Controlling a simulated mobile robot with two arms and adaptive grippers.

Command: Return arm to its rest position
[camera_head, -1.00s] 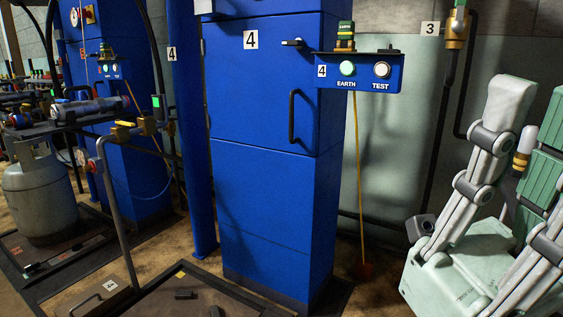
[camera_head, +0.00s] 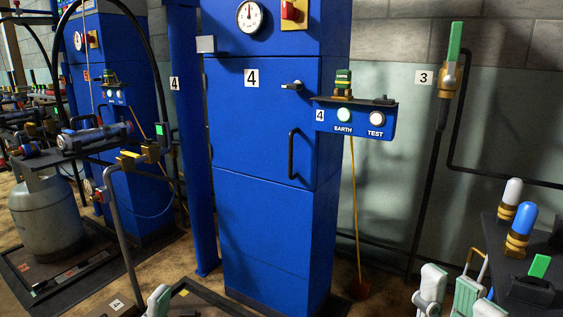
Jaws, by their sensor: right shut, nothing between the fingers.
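My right gripper (camera_head: 466,292), in pale green and grey, shows at the bottom edge of the head view, right of centre. It points upward, its fingers are shut, and nothing is held between them. Its lower part and the rest of the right arm are cut off by the frame. A small pale piece that looks like part of my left gripper (camera_head: 158,301) shows at the bottom edge, left of centre. Most of it is out of view, so its jaw state cannot be told.
A blue cabinet (camera_head: 262,225) marked 4 stands ahead, with an EARTH/TEST box (camera_head: 357,130) on its right side. A dark bench (camera_head: 490,235) with blue, white and green handles is at right. A gas bottle (camera_head: 46,215) stands at left.

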